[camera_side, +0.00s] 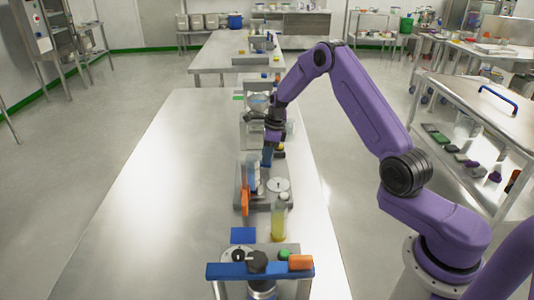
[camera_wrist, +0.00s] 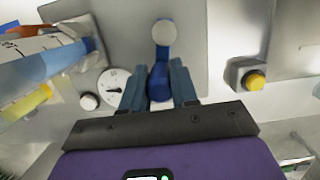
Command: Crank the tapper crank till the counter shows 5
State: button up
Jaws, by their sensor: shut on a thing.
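The tapper crank (camera_wrist: 162,34) shows in the wrist view as a blue arm with a round grey end and a blue grip. My gripper (camera_wrist: 158,88) is shut on the blue grip, one finger on each side. In the side view my gripper (camera_side: 267,158) is at the far end of the tapper's grey base (camera_side: 262,205) and hides most of the crank. A white dial (camera_wrist: 114,87) with a dark pointer lies left of the crank; it also shows in the side view (camera_side: 279,185). I cannot read a counter number in either view.
A graduated cylinder (camera_wrist: 40,62) lies left of the crank in the wrist view. A grey box with a yellow button (camera_wrist: 254,80) is at right. A yellow-liquid bottle (camera_side: 279,222) and a blue-topped stand (camera_side: 230,270) are nearer. The table's left side (camera_side: 160,200) is clear.

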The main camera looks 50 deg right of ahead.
jog(key=shift+s+a, duration=0.2)
jog(key=shift+a, duration=1.1)
jog(key=shift+d, duration=0.1)
